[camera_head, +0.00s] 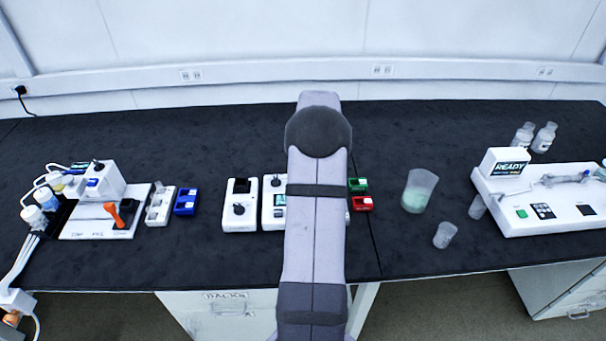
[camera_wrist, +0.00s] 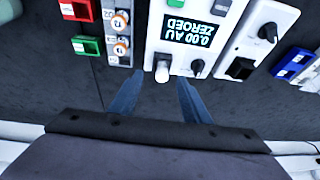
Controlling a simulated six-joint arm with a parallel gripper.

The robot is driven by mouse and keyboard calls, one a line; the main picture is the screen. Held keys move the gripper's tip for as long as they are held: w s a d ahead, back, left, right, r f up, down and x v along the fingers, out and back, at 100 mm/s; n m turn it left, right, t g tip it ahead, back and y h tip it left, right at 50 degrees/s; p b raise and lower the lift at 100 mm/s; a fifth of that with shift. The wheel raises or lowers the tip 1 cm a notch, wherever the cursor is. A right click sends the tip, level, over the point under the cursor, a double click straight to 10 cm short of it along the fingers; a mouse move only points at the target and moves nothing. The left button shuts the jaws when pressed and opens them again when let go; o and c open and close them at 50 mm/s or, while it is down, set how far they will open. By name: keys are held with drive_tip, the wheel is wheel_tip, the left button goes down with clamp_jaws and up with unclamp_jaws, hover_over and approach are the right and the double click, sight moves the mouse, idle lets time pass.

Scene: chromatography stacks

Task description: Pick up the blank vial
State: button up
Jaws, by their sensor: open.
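In the wrist view my gripper (camera_wrist: 158,78) is open, with its two blue-grey fingers apart and pointing at the white instrument. A small pale cylinder (camera_wrist: 162,73) at the instrument's edge appears between the fingertips; I cannot tell whether it is a vial or a fixed part. Vials with orange-ringed tops (camera_wrist: 121,47) stand in a white holder (camera_wrist: 108,22) to the left. No readable label marks the blank vial. The white instrument (camera_wrist: 218,10) displays "0.00 AU ZEROED". In the head view my arm hides the gripper and part of this instrument (camera_head: 268,211).
Red (camera_wrist: 75,8) and green (camera_wrist: 88,46) trays lie left of the holder; a blue tray (camera_wrist: 292,65) lies right. In the head view, a beaker (camera_head: 419,191), a small jar (camera_head: 445,235) and a READY machine (camera_head: 540,212) stand right. The black bench's rear is mostly clear.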

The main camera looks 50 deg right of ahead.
drive_tip(key=shift+w+d+r+n, duration=0.3)
drive_tip(key=shift+w+r+n, duration=0.15)
drive_tip(key=shift+n, duration=0.35)
drive_tip(key=shift+f, duration=0.15)
drive_tip(key=shift+p+x, duration=0.45)
drive_tip(key=shift+x, duration=0.55)
drive_tip(key=shift+w, duration=0.1)
drive_tip(key=shift+w+p+x, duration=0.2)
drive_tip(key=shift+p+x, duration=1.15)
drive_tip(key=shift+x, duration=1.2)
clamp_jaws()
